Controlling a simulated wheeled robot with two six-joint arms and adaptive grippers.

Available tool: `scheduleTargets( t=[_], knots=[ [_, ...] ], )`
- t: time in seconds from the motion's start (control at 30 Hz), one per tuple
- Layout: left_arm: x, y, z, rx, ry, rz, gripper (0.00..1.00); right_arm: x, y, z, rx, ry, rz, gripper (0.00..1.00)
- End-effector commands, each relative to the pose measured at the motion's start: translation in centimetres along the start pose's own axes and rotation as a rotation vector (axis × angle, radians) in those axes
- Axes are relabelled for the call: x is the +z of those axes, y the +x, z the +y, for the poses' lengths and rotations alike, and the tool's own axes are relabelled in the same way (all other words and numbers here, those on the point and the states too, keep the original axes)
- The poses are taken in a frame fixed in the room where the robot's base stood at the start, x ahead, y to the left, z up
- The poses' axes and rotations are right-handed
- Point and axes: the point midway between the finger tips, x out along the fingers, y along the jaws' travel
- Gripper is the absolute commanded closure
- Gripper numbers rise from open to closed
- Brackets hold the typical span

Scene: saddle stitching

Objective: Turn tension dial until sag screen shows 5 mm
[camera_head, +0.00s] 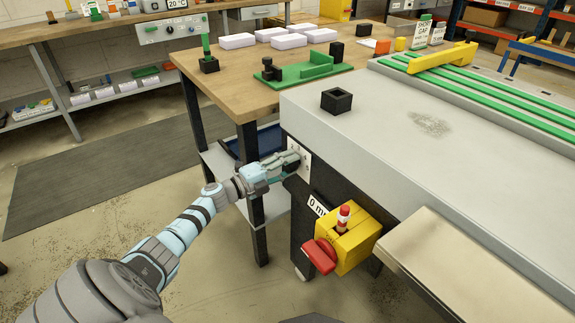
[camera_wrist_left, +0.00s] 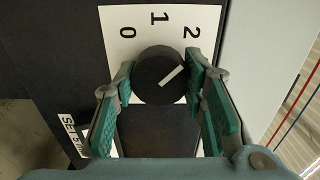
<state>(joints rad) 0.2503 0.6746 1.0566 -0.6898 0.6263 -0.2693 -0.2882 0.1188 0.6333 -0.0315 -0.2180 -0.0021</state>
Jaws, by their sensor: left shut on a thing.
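The tension dial (camera_wrist_left: 153,78) is a round black knob with a white pointer line on a white plate (camera_wrist_left: 118,18) marked 0, 1 and 2. In the left wrist view its pointer slants to the upper right, toward the 2 side. My left gripper (camera_head: 288,164) is shut on the dial, one finger on each side; it also shows in the left wrist view (camera_wrist_left: 162,90). A label (camera_wrist_left: 70,134) beside the dial reads "SET 5" and more, partly hidden. My right gripper is not in view.
The yellow box (camera_head: 352,247) with a red paddle (camera_head: 319,257) and a red-and-white item on top juts out right of the dial. A black square holder (camera_head: 336,101) stands on the grey machine top (camera_head: 390,130). A wooden table (camera_head: 240,85) stands behind the arm.

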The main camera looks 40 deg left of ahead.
Motion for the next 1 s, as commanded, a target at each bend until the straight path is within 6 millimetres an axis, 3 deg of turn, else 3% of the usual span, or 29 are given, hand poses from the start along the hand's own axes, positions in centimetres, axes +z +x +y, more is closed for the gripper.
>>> scheduleTargets(
  t=[0.1,0.13,0.27,0.63,0.77,1.0],
  knots=[
    [0.0,0.0,0.1,0.002,0.000,0.000,0.90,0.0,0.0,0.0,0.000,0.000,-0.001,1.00],
    [0.0,0.0,0.1,0.002,0.000,0.000,0.60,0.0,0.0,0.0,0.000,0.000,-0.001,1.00],
    [0.0,0.0,0.1,0.002,0.001,0.000,0.41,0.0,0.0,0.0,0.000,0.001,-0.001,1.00],
    [0.1,-0.7,0.1,0.002,0.003,0.000,0.41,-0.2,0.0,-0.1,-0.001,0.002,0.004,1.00],
    [0.0,-3.4,0.2,0.007,0.004,0.002,0.41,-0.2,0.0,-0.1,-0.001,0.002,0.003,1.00],
    [-0.1,-9.8,0.3,0.010,0.003,0.004,0.41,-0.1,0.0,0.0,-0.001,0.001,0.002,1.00]
  ],
)
